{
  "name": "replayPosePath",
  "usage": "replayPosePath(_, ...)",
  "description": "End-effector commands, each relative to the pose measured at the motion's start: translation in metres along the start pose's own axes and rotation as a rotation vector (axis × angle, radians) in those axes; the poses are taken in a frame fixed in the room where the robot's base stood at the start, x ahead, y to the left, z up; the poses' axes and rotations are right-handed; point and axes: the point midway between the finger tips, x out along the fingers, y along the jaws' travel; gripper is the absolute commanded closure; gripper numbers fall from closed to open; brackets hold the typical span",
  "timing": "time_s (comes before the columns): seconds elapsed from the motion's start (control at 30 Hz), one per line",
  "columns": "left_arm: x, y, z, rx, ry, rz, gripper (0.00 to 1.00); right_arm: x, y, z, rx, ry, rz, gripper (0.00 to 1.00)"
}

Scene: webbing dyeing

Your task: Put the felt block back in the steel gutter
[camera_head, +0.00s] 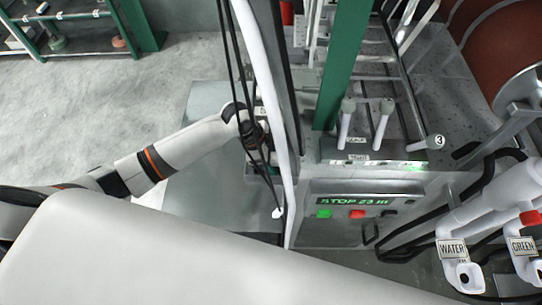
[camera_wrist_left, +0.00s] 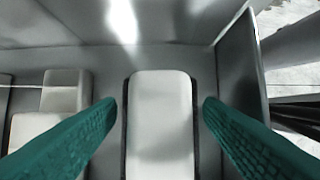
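A pale block (camera_wrist_left: 160,115) with dark side edges, apparently the felt block, lies in the middle of the left wrist view, on a grey steel surface with upright walls. My left gripper (camera_wrist_left: 160,104) is open. Its two teal fingers stand on either side of the block, with a narrow gap at each side. I cannot tell whether the fingertips are above the block or level with it. In the head view the left gripper (camera_head: 260,160) is mostly hidden behind dark straps and a white upright. My right gripper is not in view.
More pale blocks (camera_wrist_left: 65,92) sit left of it in the wrist view. A steel wall (camera_wrist_left: 242,75) rises on the right. In the head view a machine with a control panel (camera_head: 355,206), levers (camera_head: 382,124) and a green post (camera_head: 345,65) stands right of my left arm.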

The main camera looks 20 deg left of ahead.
Motion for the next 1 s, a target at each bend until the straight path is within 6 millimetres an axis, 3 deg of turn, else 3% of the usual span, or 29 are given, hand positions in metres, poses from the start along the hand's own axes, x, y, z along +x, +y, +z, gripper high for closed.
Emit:
replayPosePath(0.37, -0.006, 0.001, 0.0, 0.001, -0.001, 0.002, 0.37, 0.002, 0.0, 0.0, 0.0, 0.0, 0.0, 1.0)
replayPosePath(0.47, -0.019, 0.002, 0.0, 0.003, -0.001, 0.004, 0.37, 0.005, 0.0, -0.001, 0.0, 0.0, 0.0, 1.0)
replayPosePath(0.8, -0.089, 0.001, -0.001, 0.003, -0.001, 0.004, 0.37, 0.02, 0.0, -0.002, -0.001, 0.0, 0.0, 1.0)
replayPosePath(1.0, -0.115, 0.001, 0.0, 0.001, -0.001, 0.0, 0.37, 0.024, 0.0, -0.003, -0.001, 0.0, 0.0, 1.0)
